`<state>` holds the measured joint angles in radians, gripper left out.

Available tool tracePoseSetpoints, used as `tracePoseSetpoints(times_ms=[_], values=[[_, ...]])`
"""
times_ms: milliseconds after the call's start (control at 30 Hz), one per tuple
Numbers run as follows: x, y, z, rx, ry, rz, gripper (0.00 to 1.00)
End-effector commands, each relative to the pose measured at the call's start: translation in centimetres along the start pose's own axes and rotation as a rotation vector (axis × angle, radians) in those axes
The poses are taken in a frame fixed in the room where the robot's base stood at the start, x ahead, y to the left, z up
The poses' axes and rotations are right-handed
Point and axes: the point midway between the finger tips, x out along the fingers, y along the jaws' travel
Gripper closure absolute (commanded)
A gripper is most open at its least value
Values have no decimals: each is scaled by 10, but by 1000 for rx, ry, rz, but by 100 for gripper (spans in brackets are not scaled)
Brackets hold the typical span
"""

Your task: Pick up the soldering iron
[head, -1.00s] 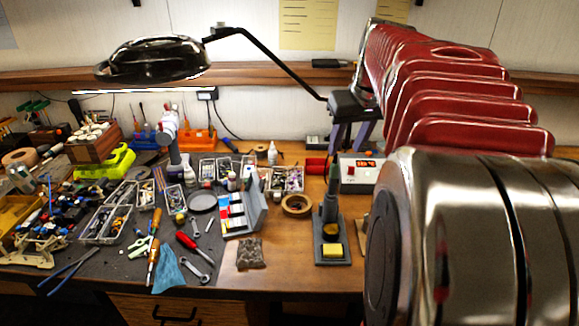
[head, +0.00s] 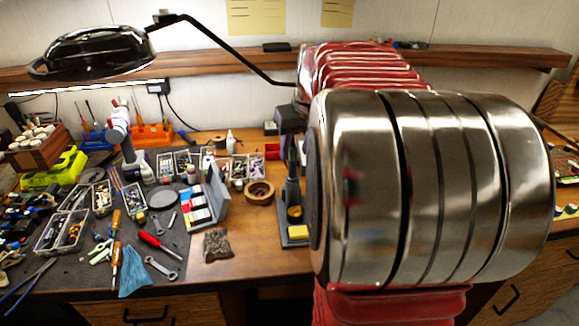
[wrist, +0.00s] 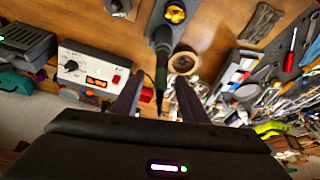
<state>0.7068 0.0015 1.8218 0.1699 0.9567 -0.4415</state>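The soldering iron (head: 291,181) stands upright in its grey stand (head: 296,236), partly hidden by my arm in the head view. The wrist view shows the iron's dark, slim handle (wrist: 161,76) pointing up from the stand (wrist: 163,33). My gripper (wrist: 158,80) is open, with two purple fingers either side of the handle's upper end in that view. I cannot tell whether the handle is at fingertip depth. In the head view my gripper (head: 293,143) is over the iron and nothing is seen held.
A tape roll (head: 259,192) and a colour-labelled grey rack (head: 208,203) lie left of the stand. A white soldering station (wrist: 90,70) shows in the wrist view. A black lamp (head: 95,52) reaches over the bench. Tools crowd the left side.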

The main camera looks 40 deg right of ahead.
Motion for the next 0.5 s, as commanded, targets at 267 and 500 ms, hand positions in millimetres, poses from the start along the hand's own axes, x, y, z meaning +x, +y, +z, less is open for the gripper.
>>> tracePoseSetpoints(times_ms=[267,500], values=[[4,0,1,0,-1,0,60],[32,-3,3,1,-3,-1,60]])
